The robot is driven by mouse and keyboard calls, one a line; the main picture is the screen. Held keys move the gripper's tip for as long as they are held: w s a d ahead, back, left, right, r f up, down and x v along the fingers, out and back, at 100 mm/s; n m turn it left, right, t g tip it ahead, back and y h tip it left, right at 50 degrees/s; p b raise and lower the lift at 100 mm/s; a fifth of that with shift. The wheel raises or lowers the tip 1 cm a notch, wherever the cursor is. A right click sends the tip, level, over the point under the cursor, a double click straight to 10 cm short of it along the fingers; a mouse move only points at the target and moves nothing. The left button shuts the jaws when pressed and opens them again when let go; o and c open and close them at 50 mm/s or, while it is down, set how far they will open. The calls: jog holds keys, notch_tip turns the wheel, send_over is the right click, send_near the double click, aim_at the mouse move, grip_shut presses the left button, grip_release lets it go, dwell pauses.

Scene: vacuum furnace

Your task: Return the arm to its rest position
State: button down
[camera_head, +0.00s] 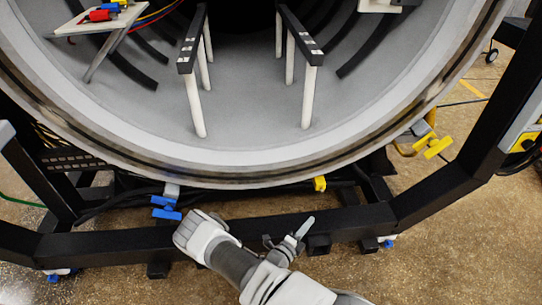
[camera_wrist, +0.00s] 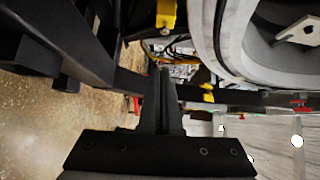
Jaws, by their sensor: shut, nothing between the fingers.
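My gripper (camera_wrist: 162,72) shows in the wrist view with its two dark fingers together and nothing between them. The fingers point into the picture, close to the black frame and apart from the chamber wall as far as this view shows. In the head view my white and grey arm (camera_head: 236,262) reaches up from the bottom edge, low in front of the black frame bar. I cannot make out the fingertips in the head view.
The round furnace chamber (camera_head: 240,165) stands open, with two dark rails on white posts (camera_head: 306,95) inside. A black frame (camera_head: 120,243) crosses in front below it. A blue clamp (camera_head: 166,208) and yellow clamps (camera_head: 437,147) stick out near the rim. Concrete floor (camera_head: 460,240) is open at the right.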

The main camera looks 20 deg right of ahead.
jog(key=s+a+r+m+g+y, duration=0.25)
jog(key=r+m+g, duration=0.35)
jog(key=r+m, duration=0.7)
jog(key=s+a+r+m+g+y, duration=0.1)
jog(key=a+r+m+g+y, duration=0.15)
jog(key=r+m+g, duration=0.7)
jog(key=s+a+r+m+t+y, duration=0.4)
jog(key=s+a+r+m, duration=0.15)
jog(key=r, duration=0.35)
jog(key=s+a+r+m+t+y, duration=0.3)
jog(key=s+a+r+m+t, duration=0.15)
jog(key=r+m, duration=0.35)
jog(key=s+a+r+m+t+y, duration=0.4)
jog(key=s+a+r+m, duration=0.15)
jog(key=r, duration=0.45)
notch_tip(320, 180, up, 22)
jog(key=p, duration=2.1)
jog(key=shift+s+d+p, duration=0.15)
jog(key=shift+d+p, duration=0.05)
jog(key=shift+p, duration=0.2)
jog(key=shift+d+m, duration=0.15)
jog(key=shift+m, duration=0.2)
